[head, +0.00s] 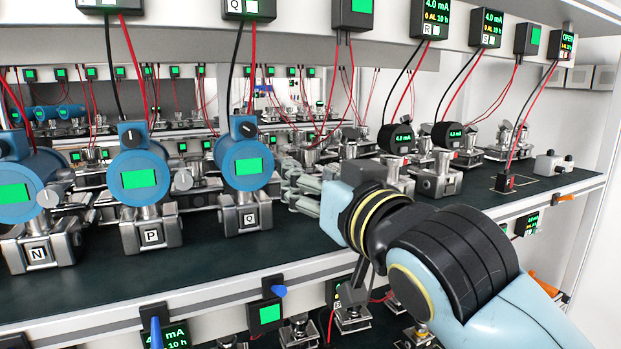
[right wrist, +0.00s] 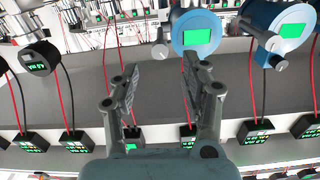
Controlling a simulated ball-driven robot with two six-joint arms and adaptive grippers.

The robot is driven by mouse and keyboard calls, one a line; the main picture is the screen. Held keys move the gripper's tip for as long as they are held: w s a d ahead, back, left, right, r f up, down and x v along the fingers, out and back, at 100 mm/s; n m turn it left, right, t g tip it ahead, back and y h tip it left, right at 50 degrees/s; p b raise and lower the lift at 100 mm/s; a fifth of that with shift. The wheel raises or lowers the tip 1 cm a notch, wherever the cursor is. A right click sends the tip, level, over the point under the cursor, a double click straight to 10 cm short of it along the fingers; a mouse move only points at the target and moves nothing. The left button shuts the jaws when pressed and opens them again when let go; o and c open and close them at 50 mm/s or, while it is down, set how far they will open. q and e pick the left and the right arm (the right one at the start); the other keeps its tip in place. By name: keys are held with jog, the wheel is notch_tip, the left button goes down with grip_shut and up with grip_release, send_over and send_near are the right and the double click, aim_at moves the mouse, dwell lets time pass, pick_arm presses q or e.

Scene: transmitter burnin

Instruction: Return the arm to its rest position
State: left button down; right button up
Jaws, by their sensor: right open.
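My right arm comes in from the lower right of the head view and reaches over the shelf. Its gripper (head: 303,188) is beside the blue transmitter on the block marked Q (head: 248,170), just to its right. In the right wrist view the gripper (right wrist: 158,90) is open, its two fingers apart with nothing between them. A blue transmitter (right wrist: 196,35) shows beyond the fingertips. From these views I cannot tell whether the gripper touches anything. My left gripper is not in view.
Blue transmitters marked P (head: 141,178) and N (head: 20,190) stand to the left on the dark shelf (head: 100,285). Black round transmitters (head: 397,138) stand on the right. Red and black wires hang from the display boxes (head: 431,20) above. A lower shelf is underneath.

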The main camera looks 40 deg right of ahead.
jog(key=shift+f, duration=0.1)
jog(key=s+a+f+n+g+y, duration=0.1)
jog(key=s+f+n+g+y, duration=0.1)
jog(key=s+f+g, duration=0.75)
jog(key=s+a+f+n+g+y, duration=0.15)
jog(key=s+f+g, duration=0.35)
jog(key=s+f, duration=0.8)
jog(key=d+f+b, duration=0.2)
jog(key=f, duration=1.5)
jog(key=d+f+b, duration=0.2)
jog(key=f, duration=1.4)
jog(key=s+f+g+b, duration=0.2)
jog(key=s+f, duration=1.5)
jog(key=shift+d, duration=0.2)
jog(key=shift+f, duration=0.1)
